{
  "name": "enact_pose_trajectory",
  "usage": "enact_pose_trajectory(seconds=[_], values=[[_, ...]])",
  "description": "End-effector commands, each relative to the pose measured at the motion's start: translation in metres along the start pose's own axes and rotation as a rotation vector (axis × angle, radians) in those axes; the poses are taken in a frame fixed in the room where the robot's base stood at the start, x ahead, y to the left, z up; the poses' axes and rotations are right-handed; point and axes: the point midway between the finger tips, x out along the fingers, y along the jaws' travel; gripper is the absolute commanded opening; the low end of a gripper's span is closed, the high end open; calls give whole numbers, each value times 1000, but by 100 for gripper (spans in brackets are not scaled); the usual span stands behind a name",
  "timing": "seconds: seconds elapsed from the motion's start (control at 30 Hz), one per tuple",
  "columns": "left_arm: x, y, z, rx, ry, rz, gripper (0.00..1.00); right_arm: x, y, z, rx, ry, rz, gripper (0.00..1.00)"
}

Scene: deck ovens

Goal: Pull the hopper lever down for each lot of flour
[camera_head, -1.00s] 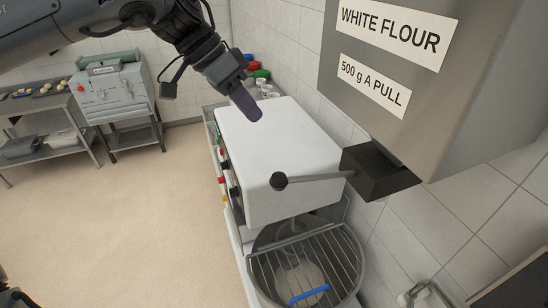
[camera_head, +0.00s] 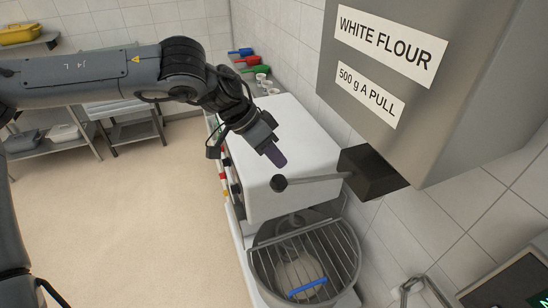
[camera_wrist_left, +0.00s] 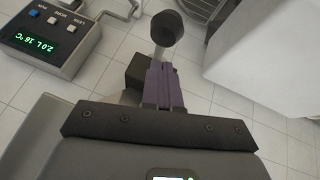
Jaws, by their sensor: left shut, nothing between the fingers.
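The grey flour hopper (camera_head: 375,65) hangs at upper right in the head view, labelled "WHITE FLOUR" and "500 g A PULL". A dark box (camera_head: 372,172) sits at its bottom, and the hopper lever (camera_head: 312,180) sticks out leftward from it, about level, ending in a black knob (camera_head: 279,183). My left gripper (camera_head: 276,155) is shut and empty, its purple fingers just above and behind the knob in that view, seemingly apart from it. In the left wrist view the knob (camera_wrist_left: 167,28) shows just beyond the fingertips (camera_wrist_left: 160,68). My right gripper is not in view.
Below the lever stands a white mixer (camera_head: 275,140) with a wire-guarded bowl (camera_head: 305,262) and a blue handle. A panel (camera_wrist_left: 48,35) with a green "2.0L 16°C" display shows in the left wrist view. Coloured scoops (camera_head: 250,62) lie at the back. The floor at left is clear.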

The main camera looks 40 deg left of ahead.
Motion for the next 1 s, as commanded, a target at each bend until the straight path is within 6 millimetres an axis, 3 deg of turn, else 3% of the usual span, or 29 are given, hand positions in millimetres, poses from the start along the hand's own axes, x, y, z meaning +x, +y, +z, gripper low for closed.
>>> enact_pose_trajectory(seconds=[0.23,0.67,1.0], values=[[12,0,13,0,-1,1,0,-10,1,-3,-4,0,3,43],[15,0,15,1,1,0,0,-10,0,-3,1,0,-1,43],[27,-4,24,14,83,18,0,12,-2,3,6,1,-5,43]])
